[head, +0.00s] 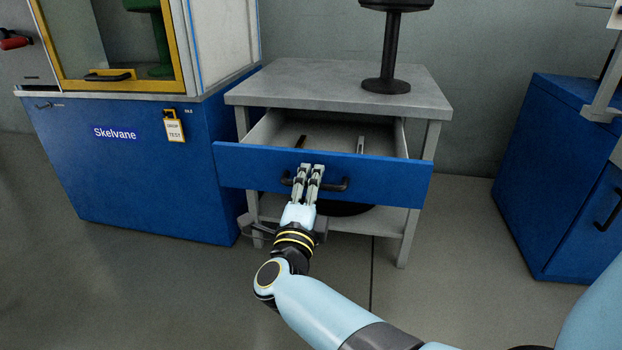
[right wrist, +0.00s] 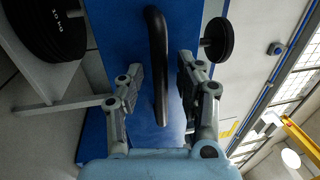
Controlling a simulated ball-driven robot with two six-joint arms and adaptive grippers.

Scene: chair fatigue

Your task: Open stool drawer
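The blue-fronted drawer (head: 385,177) sits in a grey table (head: 300,80) and is pulled part way out, with its interior showing. Its black bar handle (head: 335,185) is on the middle of the front. My right gripper (head: 312,170) is at the left part of the handle. In the right wrist view the handle (right wrist: 157,65) lies between the two fingers (right wrist: 160,80), with a gap on both sides, so the gripper is open around it. My left gripper is out of view.
Two small items (head: 360,145) lie in the drawer. A black stand (head: 387,84) is on the tabletop. Black 10 kg weights (right wrist: 45,45) rest on the lower shelf. Blue cabinets stand left (head: 130,165) and right (head: 555,170). Floor in front is clear.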

